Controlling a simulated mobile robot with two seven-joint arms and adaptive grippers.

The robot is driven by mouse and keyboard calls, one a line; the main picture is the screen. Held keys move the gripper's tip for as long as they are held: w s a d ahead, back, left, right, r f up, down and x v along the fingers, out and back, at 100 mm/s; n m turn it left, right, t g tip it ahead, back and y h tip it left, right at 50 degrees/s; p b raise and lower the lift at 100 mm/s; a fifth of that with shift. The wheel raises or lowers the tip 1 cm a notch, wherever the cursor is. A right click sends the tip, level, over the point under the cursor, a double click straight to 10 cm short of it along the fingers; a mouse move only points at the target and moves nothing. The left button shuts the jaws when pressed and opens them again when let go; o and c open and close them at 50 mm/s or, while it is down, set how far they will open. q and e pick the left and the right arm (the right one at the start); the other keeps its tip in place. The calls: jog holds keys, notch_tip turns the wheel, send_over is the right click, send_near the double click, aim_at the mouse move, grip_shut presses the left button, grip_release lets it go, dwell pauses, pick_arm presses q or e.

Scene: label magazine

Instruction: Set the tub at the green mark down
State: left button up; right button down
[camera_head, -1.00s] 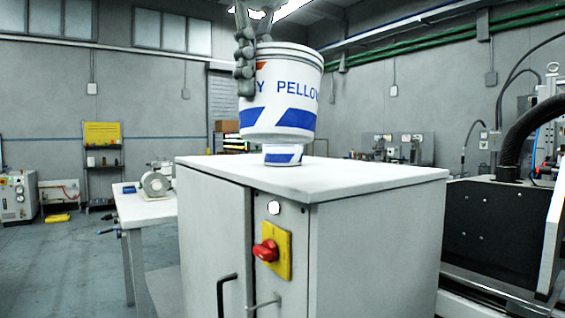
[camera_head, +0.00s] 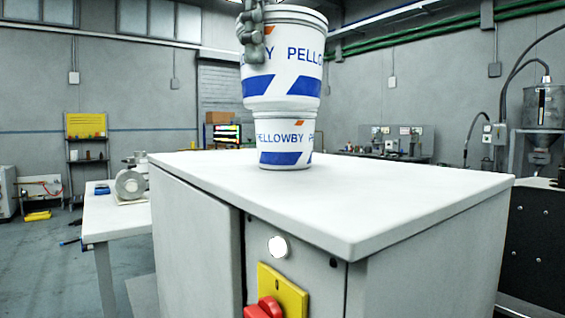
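A large white tub (camera_head: 285,75) with blue and orange marks and "PELLOWBY" lettering is upright at the top centre, above the cabinet top. My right gripper (camera_head: 251,32) grips its left side near the rim; the upper part of the gripper is cut off by the frame. A smaller white tub (camera_head: 284,142) with the same print stands upright on the cabinet top (camera_head: 400,195). The large tub's bottom overlaps the smaller tub's top in the picture; I cannot tell whether they touch. No green mark shows. My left gripper is not in view.
The cabinet top is clear right of the smaller tub. The cabinet front carries a red knob on a yellow plate (camera_head: 283,290). A lower white bench (camera_head: 110,222) stands left. Dark machinery (camera_head: 535,240) is at the right.

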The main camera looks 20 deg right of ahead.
jog(key=s+d+n, duration=0.2)
jog(key=s+n, duration=0.3)
jog(key=n, duration=0.1)
jog(key=shift+n+y, duration=0.4)
jog(key=shift+n, duration=0.3)
jog(key=shift+w+d+f, duration=0.1)
jog(key=shift+d+f, duration=1.65)
jog(key=shift+d, duration=0.3)
jog(key=shift+w+d+f, duration=0.1)
jog(key=shift+d+f, duration=1.6)
jog(key=shift+d, duration=0.35)
jog(key=shift+w+d+f, duration=0.1)
jog(key=shift+d+f, duration=1.65)
jog(key=shift+d, duration=0.3)
jog(key=c, duration=2.3)
grip_release()
jog(key=shift+f, duration=0.15)
jog(key=o, duration=0.6)
jog(key=shift+s+d+r, duration=0.1)
jog(key=shift+s+r, duration=0.05)
jog(key=shift+r, duration=1.15)
jog(key=shift+s+d+r, duration=0.1)
jog(key=shift+s+r, duration=0.1)
jog(key=shift+r, duration=1.1)
jog(key=shift+s+d+r, duration=0.1)
jog(key=shift+s+r, duration=0.05)
jog(key=shift+r, duration=1.15)
